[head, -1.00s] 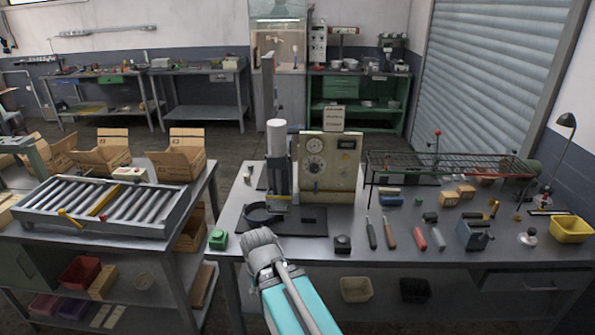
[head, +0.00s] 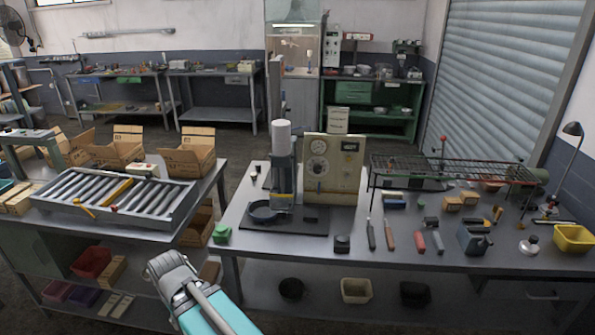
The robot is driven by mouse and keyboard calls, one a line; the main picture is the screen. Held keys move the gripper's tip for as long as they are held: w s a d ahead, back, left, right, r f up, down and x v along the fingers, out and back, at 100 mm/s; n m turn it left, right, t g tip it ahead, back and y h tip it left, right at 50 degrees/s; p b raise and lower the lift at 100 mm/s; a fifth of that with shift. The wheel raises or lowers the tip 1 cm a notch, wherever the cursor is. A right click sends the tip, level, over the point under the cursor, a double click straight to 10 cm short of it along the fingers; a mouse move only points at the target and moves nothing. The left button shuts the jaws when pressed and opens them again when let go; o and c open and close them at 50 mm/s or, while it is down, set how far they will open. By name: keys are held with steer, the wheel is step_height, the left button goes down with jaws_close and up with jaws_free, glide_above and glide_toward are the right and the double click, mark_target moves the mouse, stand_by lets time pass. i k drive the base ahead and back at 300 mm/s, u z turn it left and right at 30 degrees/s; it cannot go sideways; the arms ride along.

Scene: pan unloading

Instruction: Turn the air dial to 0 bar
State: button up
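A cream control panel (head: 345,184) stands upright at the back of the right-hand workbench. On its left half are a small round white face (head: 318,147) and a larger round dial (head: 317,166) below it. Their markings and pointers are too small to read, and I cannot tell which is the air dial. The grey end of my arm, where my gripper (head: 167,267) appears to be, is low and left, in front of the gap between the benches. It is well away from the panel. Its fingers cannot be made out.
A press with a white cylinder (head: 281,137) stands just left of the panel. A wire rack (head: 450,168) is to its right. Hand tools and a black block (head: 342,244) lie in front. A roller conveyor (head: 115,200) is on the left bench.

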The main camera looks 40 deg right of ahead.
mark_target(317, 169)
steer(key=u, duration=0.25)
steer(key=k, duration=1.35)
steer(key=z, duration=0.85)
steer(key=i, duration=0.95)
steer(key=z, duration=0.05)
